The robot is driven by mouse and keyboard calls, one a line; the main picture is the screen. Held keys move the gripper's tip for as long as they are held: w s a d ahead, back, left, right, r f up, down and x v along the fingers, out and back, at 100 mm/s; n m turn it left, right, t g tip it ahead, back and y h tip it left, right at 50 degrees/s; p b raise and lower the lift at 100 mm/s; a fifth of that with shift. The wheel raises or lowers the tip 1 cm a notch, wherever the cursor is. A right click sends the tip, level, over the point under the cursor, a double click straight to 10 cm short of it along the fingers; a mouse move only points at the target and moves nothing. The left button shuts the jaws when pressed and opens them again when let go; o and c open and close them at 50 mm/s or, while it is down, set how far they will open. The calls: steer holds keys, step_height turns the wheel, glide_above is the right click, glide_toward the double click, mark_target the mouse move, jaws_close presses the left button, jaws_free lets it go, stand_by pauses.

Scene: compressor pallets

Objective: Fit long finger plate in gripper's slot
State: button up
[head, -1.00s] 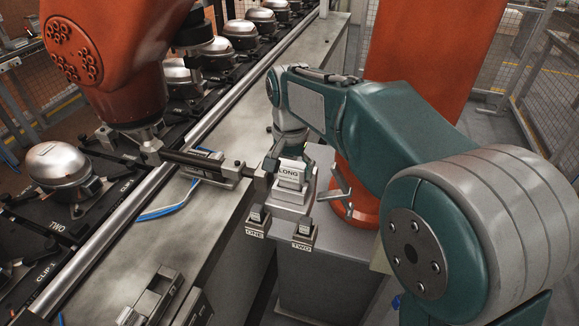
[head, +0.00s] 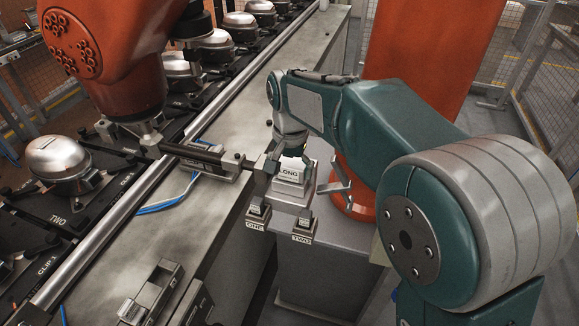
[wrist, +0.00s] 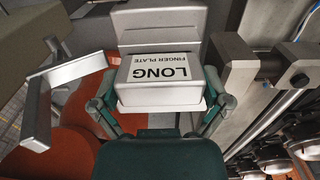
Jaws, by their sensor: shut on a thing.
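The long finger plate (wrist: 160,78), a pale block labelled LONG FINGER PLATE, fills the middle of the wrist view between teal finger links. The LONG block also shows in the head view (head: 289,174). My gripper (wrist: 160,103) is shut on it; the fingertips' contact is partly hidden. In the head view my gripper (head: 291,150) is above the LONG block, beside the end of a dark bar (head: 205,160). A grey upright jaw piece (wrist: 235,75) stands right of the plate in the wrist view, and a pale bent piece (wrist: 45,105) at left. I cannot make out the slot.
Small holders marked ONE (head: 257,216) and TWO (head: 302,230) stand below the LONG block. The orange robot (head: 105,60) reaches over the conveyor with several compressors (head: 62,165). A blue cable (head: 172,202) and a fixture (head: 150,295) lie on the grey bench (head: 120,245).

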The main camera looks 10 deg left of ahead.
steer(key=shift+f, duration=0.1)
steer(key=o, duration=0.9)
